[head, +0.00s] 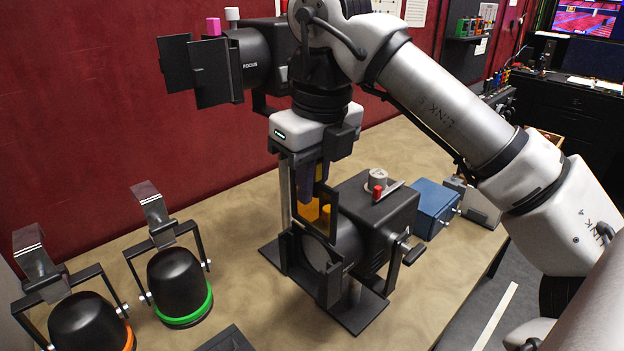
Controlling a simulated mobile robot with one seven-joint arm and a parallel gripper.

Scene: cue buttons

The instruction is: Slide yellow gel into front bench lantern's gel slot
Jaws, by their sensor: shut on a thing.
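My gripper (311,183) points down over the front of the front bench lantern and is shut on the yellow gel. The yellow gel (308,210) is an amber sheet in a thin black frame, held upright under the fingers and partly hidden by them. The front bench lantern (385,206) is a black housing with a round lens on a black stand. Its gel slot (330,283) is the square black holder at the lens end. The gel's lower edge is at the top of this holder; I cannot tell whether it is inside the slot.
Another black lantern (255,58) with flaps stands behind, near the red wall. Two black lamps with green (186,318) and orange (129,340) rims sit at the front left. A blue box (433,205) is right of the front lantern. Bare bench (225,225) lies to the left.

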